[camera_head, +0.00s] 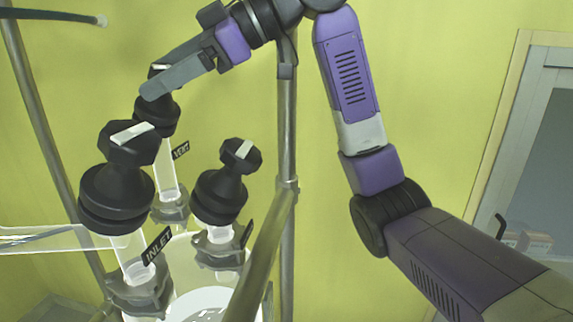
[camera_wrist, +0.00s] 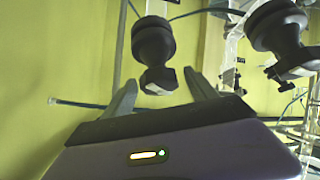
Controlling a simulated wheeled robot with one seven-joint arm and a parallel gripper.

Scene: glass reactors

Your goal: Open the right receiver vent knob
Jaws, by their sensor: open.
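The vent knob (camera_head: 156,115) is a black, faceted knob with a light pointer bar, on a glass neck beside a VENT label (camera_head: 181,150). In the head view, my gripper (camera_head: 152,88) reaches down from the upper right and its fingers overlap the knob's top, hiding part of it. In the wrist view, my gripper (camera_wrist: 160,78) is open, with one finger on each side of the vent knob (camera_wrist: 154,50). The knob's end lies between the fingertips; I cannot tell whether they touch it.
A larger black knob (camera_head: 118,185) with an INLET label (camera_head: 158,246) stands close in front, left of the vent. Another black knob (camera_head: 222,190) stands to the right. A metal post (camera_head: 287,150) rises behind, and a slanting metal bar (camera_head: 262,255) crosses the foreground.

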